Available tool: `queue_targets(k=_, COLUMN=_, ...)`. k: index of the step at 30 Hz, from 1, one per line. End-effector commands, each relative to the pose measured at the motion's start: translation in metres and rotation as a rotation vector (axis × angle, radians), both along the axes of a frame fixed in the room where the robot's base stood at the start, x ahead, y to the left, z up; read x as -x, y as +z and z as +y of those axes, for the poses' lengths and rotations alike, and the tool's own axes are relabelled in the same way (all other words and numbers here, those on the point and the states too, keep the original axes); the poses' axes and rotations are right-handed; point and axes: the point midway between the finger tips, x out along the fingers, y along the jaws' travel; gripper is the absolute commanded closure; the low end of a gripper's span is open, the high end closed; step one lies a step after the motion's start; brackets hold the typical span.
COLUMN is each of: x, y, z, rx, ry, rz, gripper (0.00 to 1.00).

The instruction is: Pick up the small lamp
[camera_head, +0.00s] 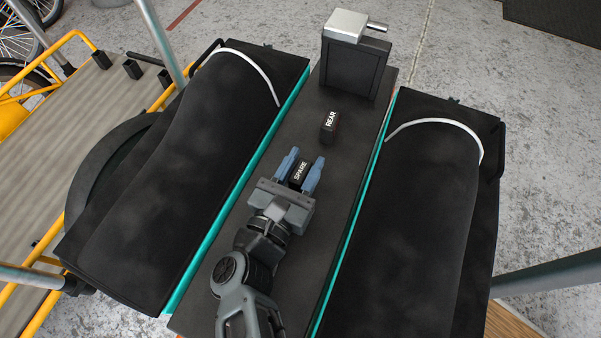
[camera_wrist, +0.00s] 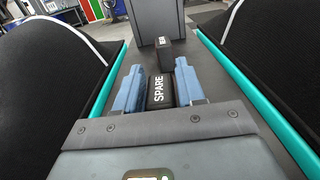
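Two small dark blocks with white lettering lie on the grey deck between the black bags; I cannot tell from their shape which is the lamp. The block marked SPARE (camera_head: 300,173) sits between the two blue fingers of my gripper (camera_head: 301,170). In the wrist view the SPARE block (camera_wrist: 160,90) has a finger close on each side, and I cannot tell whether they touch it. The block marked REAR (camera_head: 329,127) stands farther along the deck, beyond the fingertips. It also shows in the wrist view (camera_wrist: 164,54), clear of my gripper (camera_wrist: 160,82).
A dark box with a light metal top (camera_head: 355,62) stands at the deck's far end. Black bags lie on the left (camera_head: 170,190) and right (camera_head: 420,220), with teal edges along the deck. Bare deck (camera_head: 310,245) lies right of my arm. A yellow bike frame (camera_head: 40,255) is at left.

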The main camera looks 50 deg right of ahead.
Motion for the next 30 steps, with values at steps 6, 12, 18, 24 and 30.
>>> queue_targets(k=6, x=0.000, y=0.000, z=0.000, rx=0.000, ry=0.000, rz=0.000, gripper=0.83)
queue_targets(k=12, x=0.000, y=0.000, z=0.000, rx=0.000, ry=0.000, rz=0.000, gripper=0.98)
queue_targets(k=18, x=0.000, y=0.001, z=0.000, rx=0.000, ry=0.000, rz=0.000, gripper=0.99)
queue_targets(k=24, x=0.000, y=0.012, z=0.001, rx=-0.001, ry=0.001, rz=-0.002, gripper=0.99)
queue_targets(k=30, x=0.000, y=0.047, z=0.001, rx=0.000, ry=0.002, rz=-0.004, gripper=0.99)
